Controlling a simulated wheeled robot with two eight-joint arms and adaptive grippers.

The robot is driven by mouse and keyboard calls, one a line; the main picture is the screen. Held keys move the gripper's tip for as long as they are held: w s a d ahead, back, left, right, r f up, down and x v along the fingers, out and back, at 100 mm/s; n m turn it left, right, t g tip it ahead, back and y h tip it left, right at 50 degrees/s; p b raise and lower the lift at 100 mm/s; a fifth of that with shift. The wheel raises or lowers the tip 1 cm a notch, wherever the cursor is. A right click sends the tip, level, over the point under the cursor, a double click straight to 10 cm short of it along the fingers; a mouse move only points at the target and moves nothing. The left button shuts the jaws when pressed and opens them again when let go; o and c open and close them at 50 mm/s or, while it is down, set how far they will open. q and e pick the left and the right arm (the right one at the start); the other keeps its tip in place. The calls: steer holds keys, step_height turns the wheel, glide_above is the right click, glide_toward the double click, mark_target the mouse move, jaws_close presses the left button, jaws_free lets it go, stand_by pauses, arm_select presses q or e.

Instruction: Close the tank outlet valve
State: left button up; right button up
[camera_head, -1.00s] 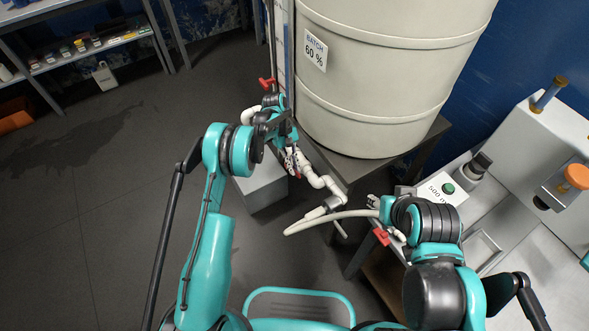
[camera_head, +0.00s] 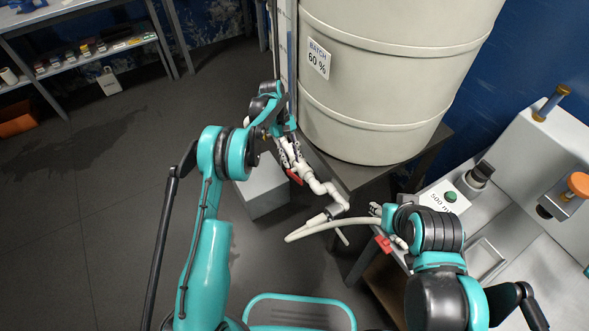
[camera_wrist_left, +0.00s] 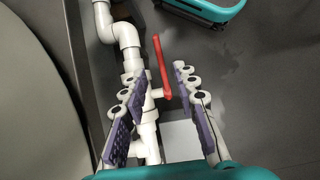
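The large beige tank (camera_head: 390,95), labelled "BATCH 60 %", stands on a dark stand. A white outlet pipe (camera_head: 318,183) runs from below it. A red valve handle (camera_head: 294,177) sits on this pipe at my left gripper (camera_head: 287,157). In the left wrist view the red handle (camera_wrist_left: 161,68) lies beside the white pipe (camera_wrist_left: 130,57), roughly along it. There my left gripper (camera_wrist_left: 157,80) is open, its fingers either side of the handle and valve stem. My right gripper (camera_head: 376,211) is by the stand's right edge; its fingers are too small to read.
Another red handle (camera_head: 383,243) is below that gripper. A grey block (camera_head: 262,190) sits under my left gripper. The floor at left is clear.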

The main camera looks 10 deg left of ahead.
arm_select(q)
steer(key=v, duration=0.5)
steer(key=shift+a+r, duration=0.1)
steer(key=shift+r, duration=0.05)
